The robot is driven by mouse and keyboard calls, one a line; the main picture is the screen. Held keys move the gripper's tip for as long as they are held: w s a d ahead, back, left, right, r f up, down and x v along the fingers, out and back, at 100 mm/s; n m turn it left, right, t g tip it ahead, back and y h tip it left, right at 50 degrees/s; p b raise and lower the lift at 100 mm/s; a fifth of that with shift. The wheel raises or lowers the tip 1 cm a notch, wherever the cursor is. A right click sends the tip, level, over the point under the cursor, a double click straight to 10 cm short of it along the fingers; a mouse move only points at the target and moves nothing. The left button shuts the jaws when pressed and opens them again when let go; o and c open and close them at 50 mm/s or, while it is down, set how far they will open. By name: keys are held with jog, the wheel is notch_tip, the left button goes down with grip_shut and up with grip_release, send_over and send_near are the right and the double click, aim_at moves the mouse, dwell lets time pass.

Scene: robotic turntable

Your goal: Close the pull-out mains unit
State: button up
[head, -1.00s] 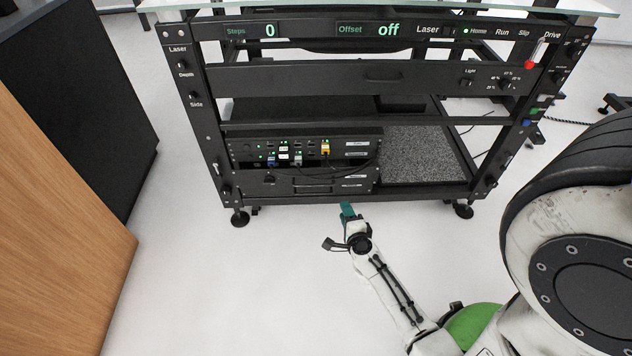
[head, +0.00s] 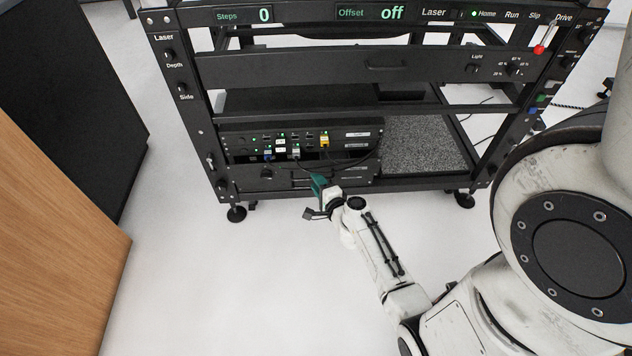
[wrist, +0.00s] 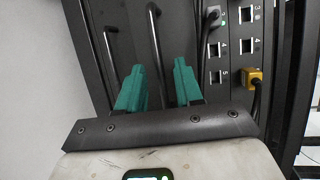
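I take the mains unit (head: 250,176) to be the low black panel at the bottom left of the rack, below the panel with lit ports. How far it stands out is hard to tell. In the wrist view a bent black bar handle (wrist: 153,35) runs down between my gripper's fingers, and a second bar (wrist: 109,42) lies further left. My gripper (head: 317,181) has green fingers and is at the unit's front in the head view. In the wrist view my gripper (wrist: 160,78) is open, its fingers apart. Contact with the handle cannot be told.
The port panel (head: 345,135) has plugged cables, including a yellow plug (wrist: 253,78); a black cable loops down near my gripper. A grey speckled shelf (head: 425,145) is to the right. A wooden cabinet (head: 50,230) stands at left. The white floor in front is clear.

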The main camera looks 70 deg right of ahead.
jog(key=shift+w+d+f, duration=0.1)
jog(key=shift+w+d, duration=0.3)
jog(key=shift+c, duration=0.4)
grip_shut()
dwell(0.9)
